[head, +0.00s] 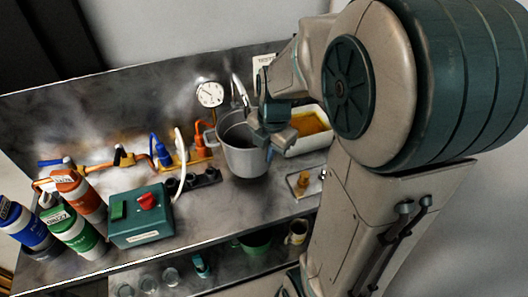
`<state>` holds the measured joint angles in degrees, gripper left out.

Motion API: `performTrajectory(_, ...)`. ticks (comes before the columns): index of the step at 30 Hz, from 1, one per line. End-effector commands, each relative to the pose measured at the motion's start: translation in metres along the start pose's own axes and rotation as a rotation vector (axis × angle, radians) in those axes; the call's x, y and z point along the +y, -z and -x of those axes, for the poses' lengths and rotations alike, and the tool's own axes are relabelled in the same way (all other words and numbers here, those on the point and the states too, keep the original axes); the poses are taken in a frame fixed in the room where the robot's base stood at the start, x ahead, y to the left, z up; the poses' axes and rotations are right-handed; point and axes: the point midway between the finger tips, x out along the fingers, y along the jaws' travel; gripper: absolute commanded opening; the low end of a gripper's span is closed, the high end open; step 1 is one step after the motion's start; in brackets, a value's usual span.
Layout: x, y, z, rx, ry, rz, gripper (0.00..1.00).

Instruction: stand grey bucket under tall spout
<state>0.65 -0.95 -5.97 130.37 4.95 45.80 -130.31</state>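The grey bucket (244,161) stands upright on the metal worktop, or very close above it; I cannot tell which. A handle shows on its left side. The tall spout (238,88), a curved chrome pipe, rises at the back wall just behind and above the bucket. Its lower part is hidden behind the bucket. My gripper (271,138) is at the bucket's right rim and overlaps it in the head view. Whether its fingers are closed on the rim does not show clearly.
A yellow-filled white tray (309,128) sits right of the bucket. A pressure gauge (209,94) is on the wall. A green box with a red knob (141,213) and several bottles (78,195) stand left. A shelf (225,272) below holds jars and a green container.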

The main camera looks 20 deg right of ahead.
Motion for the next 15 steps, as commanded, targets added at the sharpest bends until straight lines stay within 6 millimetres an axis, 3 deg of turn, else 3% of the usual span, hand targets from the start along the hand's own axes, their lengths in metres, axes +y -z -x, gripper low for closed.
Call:
performTrajectory(7, -0.005, -0.002, -0.033, 0.0, 0.002, -0.006, 0.0)
performTrajectory(15, -0.005, -0.002, -0.034, -0.001, -0.001, -0.007, 0.0)
